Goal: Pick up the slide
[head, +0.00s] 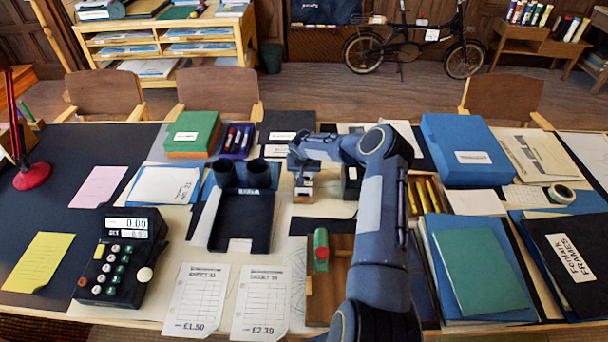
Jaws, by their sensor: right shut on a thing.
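My right gripper (304,176) is over the middle of the desk, to the right of the black stand with two dark cups. It is shut on a small pale and brown thing (304,190), which I take to be the slide. The fingers and wrist hide much of it. I cannot tell whether it is clear of the desk. My left gripper is not in view.
The black stand (243,222) is close on the left. A small black box (352,182) is close on the right. A wooden board (328,275) with a red and green tool (321,250) lies nearer. A black calculator (118,258) and price sheets (197,299) lie front left.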

